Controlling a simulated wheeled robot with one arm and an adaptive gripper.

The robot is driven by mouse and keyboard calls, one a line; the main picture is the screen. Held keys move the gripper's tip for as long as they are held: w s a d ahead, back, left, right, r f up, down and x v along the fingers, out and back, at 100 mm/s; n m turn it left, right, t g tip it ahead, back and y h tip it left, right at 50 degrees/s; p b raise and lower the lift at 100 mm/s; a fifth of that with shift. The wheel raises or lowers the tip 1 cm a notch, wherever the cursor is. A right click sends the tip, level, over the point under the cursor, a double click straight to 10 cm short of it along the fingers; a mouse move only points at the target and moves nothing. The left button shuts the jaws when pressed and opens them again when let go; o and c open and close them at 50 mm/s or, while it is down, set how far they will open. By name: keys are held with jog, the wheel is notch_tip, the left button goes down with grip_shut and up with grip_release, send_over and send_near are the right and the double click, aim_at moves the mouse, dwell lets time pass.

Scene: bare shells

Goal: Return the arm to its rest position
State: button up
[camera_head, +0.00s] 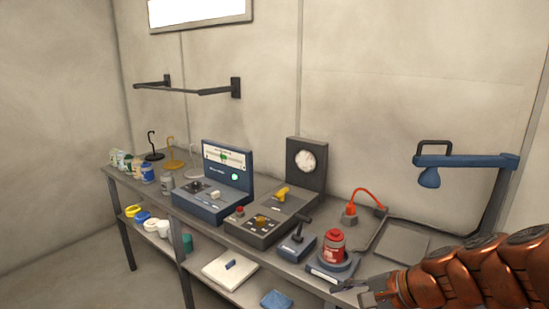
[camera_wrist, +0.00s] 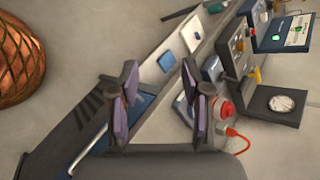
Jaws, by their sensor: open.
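My copper-coloured arm (camera_head: 470,270) reaches in from the right edge in the head view, low over the right end of the bench. My gripper (camera_head: 362,293) is at its left end, just in front of the red jar in the picture. In the wrist view my gripper (camera_wrist: 160,103) shows two dark fingers with purple pads, spread apart with nothing between them.
The long grey bench (camera_head: 400,245) carries a blue console (camera_head: 215,206), a dark gauge panel (camera_head: 306,160), a lever box (camera_head: 297,246) and a red plug cable (camera_head: 366,193). A blue lamp (camera_head: 430,177) stands at the right. Cups and cans crowd the left end. The floor in front is clear.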

jog(key=s+a+f+n+g+h, duration=0.1)
jog(key=s+a+f+n+g, duration=0.1)
jog(key=s+n, duration=0.3)
jog(key=s+a+f+n+g+h, duration=0.1)
jog(key=s+a+n+g, duration=0.15)
jog(key=s, duration=0.45)
jog(key=s+d+f+n+g+h, duration=0.1)
jog(key=s+d+n+g+h, duration=0.1)
jog(key=s+d+n+h, duration=0.3)
jog(key=s+d+h, duration=0.1)
jog(key=s+d, duration=0.2)
jog(key=s, duration=0.3)
jog(key=shift+s+f, duration=0.15)
jog(key=shift+f, duration=0.1)
jog(key=shift+n+g, duration=0.25)
